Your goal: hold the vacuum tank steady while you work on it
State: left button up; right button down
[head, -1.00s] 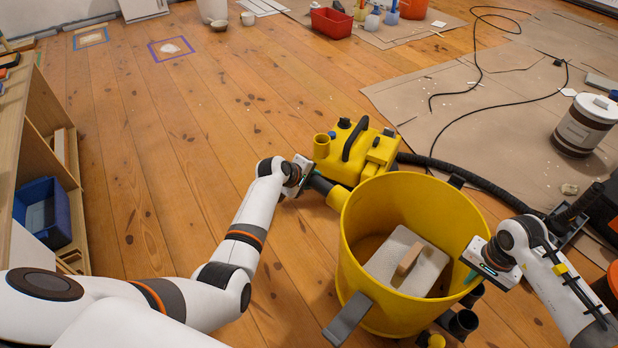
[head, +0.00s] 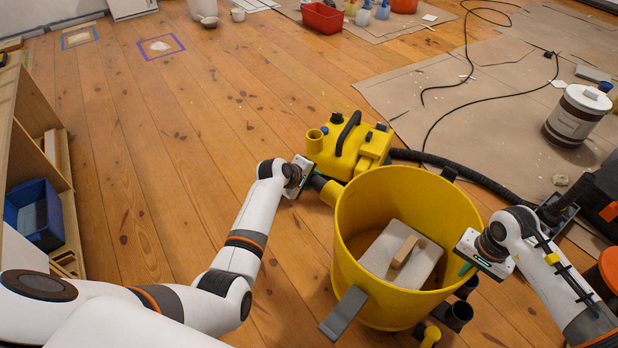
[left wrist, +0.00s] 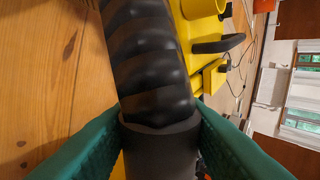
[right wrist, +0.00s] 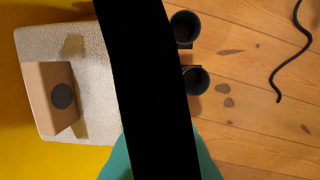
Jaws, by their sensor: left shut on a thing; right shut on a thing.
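The yellow vacuum tank (head: 358,290) stands open on the floor at lower centre in the head view. A pale flat block with a wooden grip (head: 380,258) lies inside it. My right gripper (head: 466,267) is shut on the tank's right rim; in the right wrist view the rim (right wrist: 150,80) shows as a black band between the green fingertips. My left gripper (head: 310,180) is shut on a black ribbed hose piece (left wrist: 150,60), at its smooth cuff, by the tank's far left side. How this piece joins the tank is unclear.
A yellow vacuum head (head: 350,145) sits just behind the tank, with a black hose (head: 470,177) running right. A white-and-brown bucket (head: 577,115) stands on cardboard (head: 480,100) at right. A wooden shelf with a blue bin (head: 38,215) is at left. The floor between is clear.

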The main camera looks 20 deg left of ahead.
pick_arm(q)
jog(key=shift+s+d, duration=0.2)
jog(key=shift+d, duration=0.35)
jog(key=shift+s+d, duration=0.1)
jog(key=shift+d, duration=0.2)
jog(key=shift+s+d, duration=0.1)
jog(key=shift+d, duration=0.2)
jog(key=o, duration=1.1)
jog(key=shift+c, duration=0.2)
jog(key=v, duration=1.2)
